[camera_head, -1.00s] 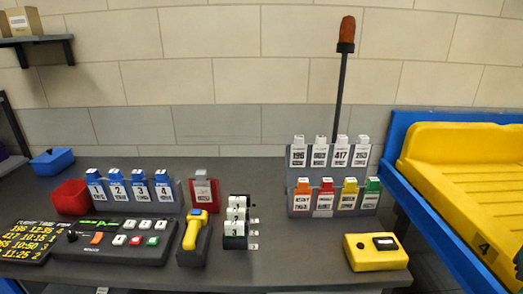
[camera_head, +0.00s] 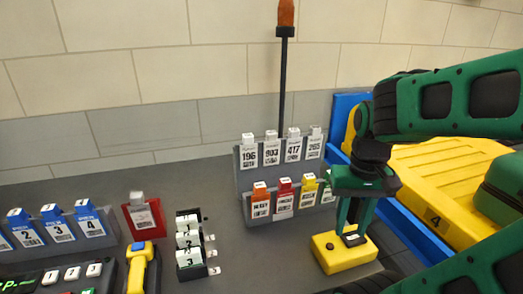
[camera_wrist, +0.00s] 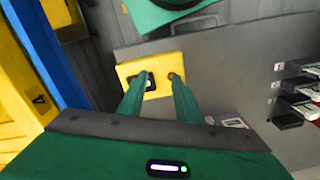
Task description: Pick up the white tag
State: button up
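Several white tags show. A row of numbered white tags (camera_head: 271,151) stands in the upper tier of a grey rack. White numbered cards (camera_head: 188,240) also sit in a small dark holder left of the rack. I cannot tell which one the task names. My gripper (camera_head: 352,230) points down over a yellow box with a black panel (camera_head: 330,252), right of the rack. In the wrist view, the two fingers are apart over the yellow box (camera_wrist: 136,68), with nothing visibly held between them. Contact with the box is unclear.
The rack's lower tier holds coloured tags, including a red tag (camera_head: 283,192); my gripper covers its right end. A red-fronted tag (camera_head: 144,216) and blue tags (camera_head: 58,226) stand left. A yellow tray (camera_head: 450,170) lies right. A dark pole (camera_head: 283,90) rises behind the rack.

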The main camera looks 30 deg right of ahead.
jog(key=o, duration=0.3)
jog(key=shift+d, duration=0.1)
jog(key=shift+o, duration=0.4)
jog(key=shift+d+r+n, duration=0.1)
jog(key=shift+r+n, duration=0.4)
jog(key=shift+r, duration=0.45)
notch_tip(320, 180, up, 16)
jog(key=n+t, duration=0.1)
jog(key=n, duration=2)
send_over(271, 132)
jog(key=s, duration=0.1)
jog(key=shift+d+f, duration=0.1)
jog(key=shift+f, duration=0.1)
jog(key=shift+w+f, duration=0.1)
jog(key=shift+w, duration=0.1)
jog(key=f, duration=1)
jog(key=shift+w+f, duration=0.2)
jog(key=shift+w, duration=0.2)
jog(key=c, duration=1.2)
